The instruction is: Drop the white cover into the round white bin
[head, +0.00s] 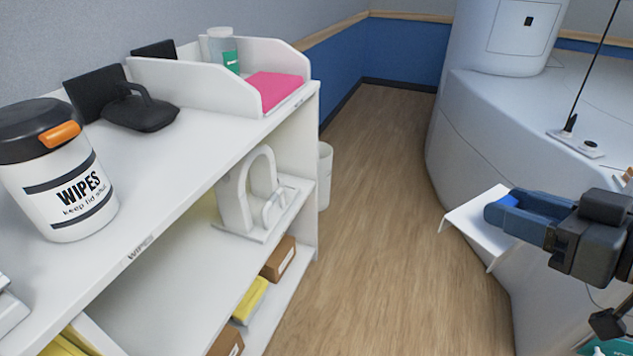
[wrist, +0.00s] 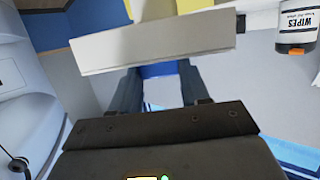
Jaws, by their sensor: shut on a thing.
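The white cover (head: 482,222) is a thin white panel with bent edges, held in the air at the right of the head view. My gripper (head: 507,207) is shut on it, with blue fingers at its right side. In the wrist view the cover (wrist: 150,45) lies across the fingertips (wrist: 160,78) and hides part of what is beyond. The round white bin (head: 325,175) stands on the floor past the shelf end, partly hidden by it. The cover is apart from the bin, to its right.
A white shelf unit (head: 170,178) fills the left, bearing a wipes tub (head: 66,178), black items and a tray with a pink pad (head: 274,90). A large white rounded machine (head: 455,130) stands at the right. Wooden floor (head: 385,220) between them is clear.

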